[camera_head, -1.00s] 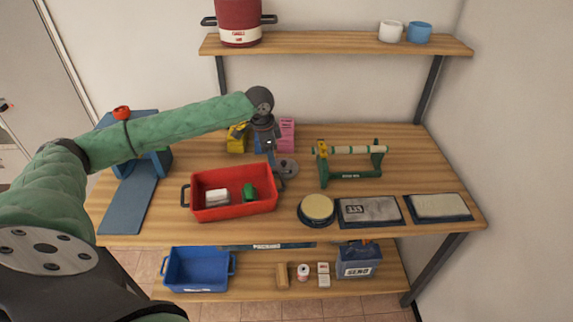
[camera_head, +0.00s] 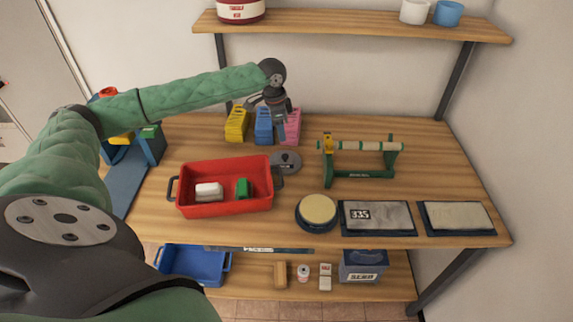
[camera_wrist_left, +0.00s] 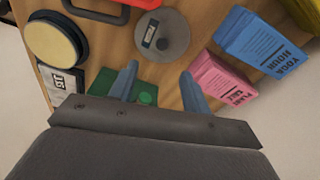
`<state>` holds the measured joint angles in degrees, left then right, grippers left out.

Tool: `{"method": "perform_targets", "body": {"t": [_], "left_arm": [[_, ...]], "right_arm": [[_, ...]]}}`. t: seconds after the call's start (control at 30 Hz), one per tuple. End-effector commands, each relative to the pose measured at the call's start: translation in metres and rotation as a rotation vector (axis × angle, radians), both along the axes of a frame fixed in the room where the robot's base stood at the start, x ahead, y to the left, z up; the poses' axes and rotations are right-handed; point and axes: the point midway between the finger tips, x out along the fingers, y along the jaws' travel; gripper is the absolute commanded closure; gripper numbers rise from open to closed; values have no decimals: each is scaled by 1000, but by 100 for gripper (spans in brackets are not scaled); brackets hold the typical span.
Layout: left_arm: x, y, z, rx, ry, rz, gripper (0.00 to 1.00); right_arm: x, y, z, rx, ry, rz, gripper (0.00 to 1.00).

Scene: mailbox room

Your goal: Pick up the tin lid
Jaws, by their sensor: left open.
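The tin lid (camera_head: 287,162) is a grey round disc with a small dark grip in its middle. In the left wrist view, the lid (camera_wrist_left: 160,35) is whole and shows just beyond the fingertips. My left gripper (camera_head: 288,128) is open and empty, above the table in front of the blue and pink card holders. Its two fingers (camera_wrist_left: 158,72) point toward the lid in the wrist view and are apart from it. My right gripper is not in view.
The red tray (camera_head: 225,210) holds a white and a green item. A round yellow-topped tin (camera_head: 318,209) and two flat pads stand at the front. A green roll stand (camera_head: 358,180) is right of the lid. Yellow, blue (camera_head: 263,126) and pink holders stand behind.

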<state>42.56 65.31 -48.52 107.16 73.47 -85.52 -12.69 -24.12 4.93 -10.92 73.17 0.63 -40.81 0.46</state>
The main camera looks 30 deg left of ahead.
Motion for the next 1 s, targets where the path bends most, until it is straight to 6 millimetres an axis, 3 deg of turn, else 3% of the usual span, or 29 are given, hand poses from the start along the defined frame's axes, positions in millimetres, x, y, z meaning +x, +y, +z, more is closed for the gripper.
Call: {"method": "perform_targets", "body": {"t": [0.03, 0.2, 0.47, 0.57, 1.0], "left_arm": [[0, 0, -11, 0, 0, 0, 52], [0, 0, -33, 0, 0, 0, 52], [0, 0, -46, 0, 0, 0, 52], [1, 0, -51, 0, 1, 1, 52], [7, -4, -83, -1, 2, 0, 52]], "right_arm": [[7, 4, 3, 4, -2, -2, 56], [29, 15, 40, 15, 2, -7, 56], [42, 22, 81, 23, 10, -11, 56], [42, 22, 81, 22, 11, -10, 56], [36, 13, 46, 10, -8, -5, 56]]}}
